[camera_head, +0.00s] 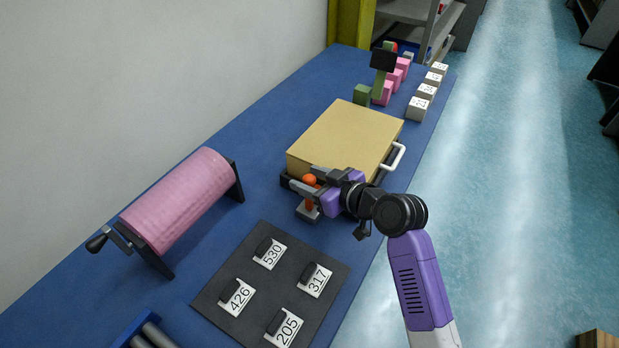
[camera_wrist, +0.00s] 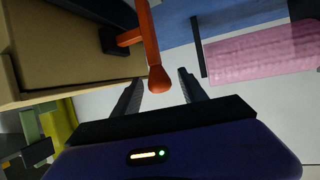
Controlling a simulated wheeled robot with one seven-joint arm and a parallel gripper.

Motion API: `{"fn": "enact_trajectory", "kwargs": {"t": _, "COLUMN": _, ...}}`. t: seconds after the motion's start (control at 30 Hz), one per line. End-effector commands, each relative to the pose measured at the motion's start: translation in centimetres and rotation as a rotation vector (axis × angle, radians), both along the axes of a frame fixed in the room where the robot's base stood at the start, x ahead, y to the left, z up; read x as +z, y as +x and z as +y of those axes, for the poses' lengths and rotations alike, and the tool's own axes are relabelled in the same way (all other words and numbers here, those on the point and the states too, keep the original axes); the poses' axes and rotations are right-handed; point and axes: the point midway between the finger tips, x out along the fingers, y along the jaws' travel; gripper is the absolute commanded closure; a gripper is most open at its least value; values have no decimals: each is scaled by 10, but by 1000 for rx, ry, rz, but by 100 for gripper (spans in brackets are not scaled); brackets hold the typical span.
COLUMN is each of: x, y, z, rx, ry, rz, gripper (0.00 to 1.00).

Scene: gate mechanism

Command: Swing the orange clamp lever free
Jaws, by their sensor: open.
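The orange clamp lever (camera_head: 310,180) stands at the near left corner of the tan box (camera_head: 345,135), above a small grey block (camera_head: 307,212). In the wrist view the lever (camera_wrist: 149,45) is a long orange bar with a rounded end and a short side arm. My gripper (camera_head: 299,180) is open at the lever. In the wrist view the rounded end lies between the two fingers of my gripper (camera_wrist: 160,80), with a gap visible on each side. The lower part of the lever is partly hidden by my gripper in the head view.
A pink drum with a crank (camera_head: 180,200) stands to the left. A dark board with numbered tags (camera_head: 235,275) lies in front. Green and pink blocks (camera_head: 385,92) and white numbered blocks (camera_head: 418,108) stand at the back. The blue table (camera_head: 265,130) is clear left of the box.

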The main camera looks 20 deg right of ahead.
Motion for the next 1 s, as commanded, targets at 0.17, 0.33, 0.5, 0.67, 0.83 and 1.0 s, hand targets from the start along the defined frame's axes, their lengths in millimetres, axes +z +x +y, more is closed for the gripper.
{"fn": "enact_trajectory", "kwargs": {"t": 0.17, "x": 0, "y": 0, "z": 0, "rx": 0, "ry": 0, "rz": 0, "gripper": 70}}
{"fn": "enact_trajectory", "kwargs": {"t": 0.33, "x": 0, "y": 0, "z": 0, "rx": 0, "ry": 0, "rz": 0, "gripper": 100}}
{"fn": "enact_trajectory", "kwargs": {"t": 0.5, "x": 0, "y": 0, "z": 0, "rx": 0, "ry": 1, "rz": 1, "gripper": 100}}
{"fn": "enact_trajectory", "kwargs": {"t": 0.67, "x": 0, "y": 0, "z": 0, "rx": 0, "ry": 1, "rz": 1, "gripper": 100}}
{"fn": "enact_trajectory", "kwargs": {"t": 0.83, "x": 0, "y": -1, "z": 0, "rx": 0, "ry": 1, "rz": 1, "gripper": 100}}
{"fn": "enact_trajectory", "kwargs": {"t": 1.0, "x": 0, "y": -1, "z": 0, "rx": 0, "ry": 1, "rz": 1, "gripper": 100}}
